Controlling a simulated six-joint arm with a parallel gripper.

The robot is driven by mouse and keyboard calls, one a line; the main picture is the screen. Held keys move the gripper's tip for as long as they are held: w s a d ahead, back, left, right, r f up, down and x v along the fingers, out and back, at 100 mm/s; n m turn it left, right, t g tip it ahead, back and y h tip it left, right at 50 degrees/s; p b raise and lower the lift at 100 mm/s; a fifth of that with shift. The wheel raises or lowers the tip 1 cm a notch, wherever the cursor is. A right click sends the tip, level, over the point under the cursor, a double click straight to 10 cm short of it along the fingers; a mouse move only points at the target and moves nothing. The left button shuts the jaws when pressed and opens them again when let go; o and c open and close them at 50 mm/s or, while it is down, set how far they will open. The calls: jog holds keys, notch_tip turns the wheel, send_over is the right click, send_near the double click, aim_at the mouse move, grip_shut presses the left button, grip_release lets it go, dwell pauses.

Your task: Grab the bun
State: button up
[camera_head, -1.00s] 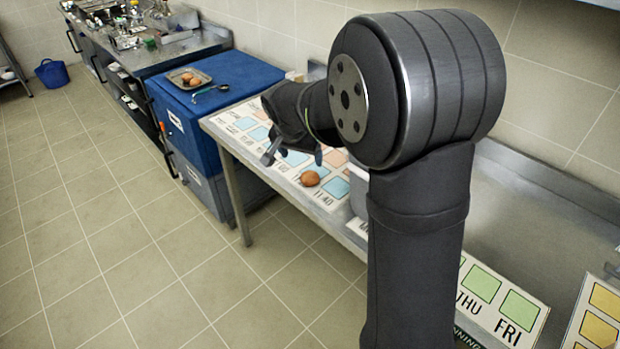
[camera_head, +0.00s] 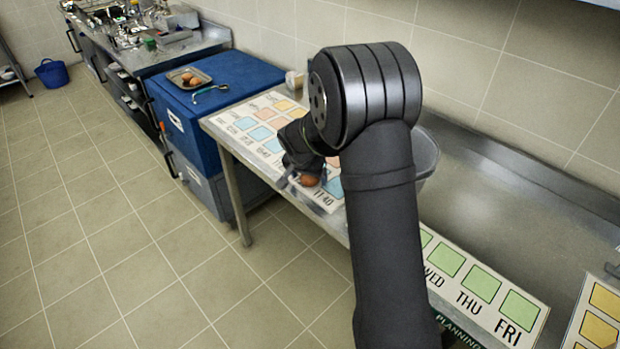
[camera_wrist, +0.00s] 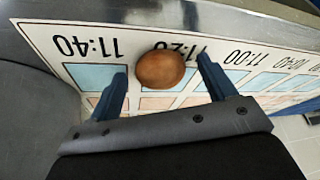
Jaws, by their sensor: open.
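The bun (camera_wrist: 160,69) is round and brown and lies on the white timetable board (camera_wrist: 70,40), over its row of printed times. In the wrist view my gripper (camera_wrist: 165,82) is open, with one blue finger on each side of the bun and a gap on both sides. In the head view the bun (camera_head: 309,180) shows just below my gripper (camera_head: 302,176), near the front edge of the metal table. My arm hides part of the board and the fingers there.
A grey bin (camera_head: 426,155) stands behind my arm. A weekday board (camera_head: 480,285) lies to the right.

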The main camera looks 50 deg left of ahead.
jog(key=shift+f, duration=0.15)
jog(key=c, duration=1.1)
